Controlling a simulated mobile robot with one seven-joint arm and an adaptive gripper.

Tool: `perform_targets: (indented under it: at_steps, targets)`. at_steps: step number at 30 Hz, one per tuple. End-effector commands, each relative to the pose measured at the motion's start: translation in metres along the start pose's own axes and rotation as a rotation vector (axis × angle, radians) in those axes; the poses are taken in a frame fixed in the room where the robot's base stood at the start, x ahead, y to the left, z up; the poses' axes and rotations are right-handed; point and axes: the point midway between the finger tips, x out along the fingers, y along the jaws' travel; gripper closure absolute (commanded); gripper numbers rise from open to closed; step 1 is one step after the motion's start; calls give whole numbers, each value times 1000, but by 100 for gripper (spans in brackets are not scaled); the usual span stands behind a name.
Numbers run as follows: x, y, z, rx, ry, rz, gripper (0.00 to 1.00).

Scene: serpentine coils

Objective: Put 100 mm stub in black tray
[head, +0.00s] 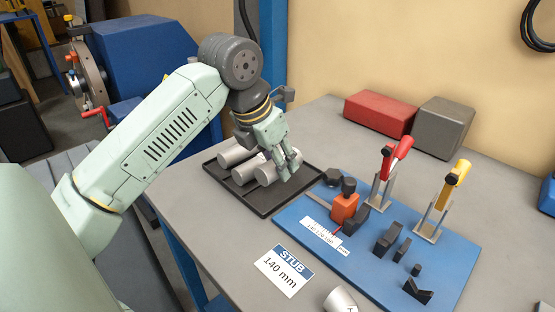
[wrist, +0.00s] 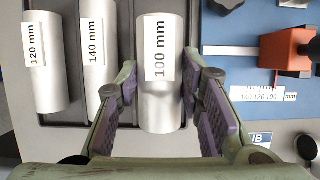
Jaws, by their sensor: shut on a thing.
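My gripper (head: 288,172) is over the right part of the black tray (head: 212,171), pointing down. In the wrist view my gripper (wrist: 161,105) is shut on the silver 100 mm stub (wrist: 161,108), one finger on each side. The 100 mm label faces the camera. The stub lies across the tray's near edge in that view and looks larger than its neighbours; whether it touches the tray floor I cannot tell. The 120 mm stub (wrist: 45,85) and 140 mm stub (wrist: 98,70) lie side by side in the tray, to its left.
A blue fixture board (head: 385,255) with an orange block (head: 344,208), red and yellow toggle clamps and black blocks is right of the tray. A "STUB 140 mm" card (head: 284,270) and another silver cylinder (head: 341,300) are at the front. Red and grey boxes stand behind.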

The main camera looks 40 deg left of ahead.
Motion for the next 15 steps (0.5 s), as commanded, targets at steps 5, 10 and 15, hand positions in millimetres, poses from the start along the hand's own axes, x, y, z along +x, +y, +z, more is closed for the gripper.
perform_targets:
  at_steps: [5, 10, 15]
  targets:
    - [6, 0, -3, 0, -1, 0, 100]
    - [12, 0, -5, 0, -1, 0, 100]
    - [18, 0, -7, 0, -1, 0, 100]
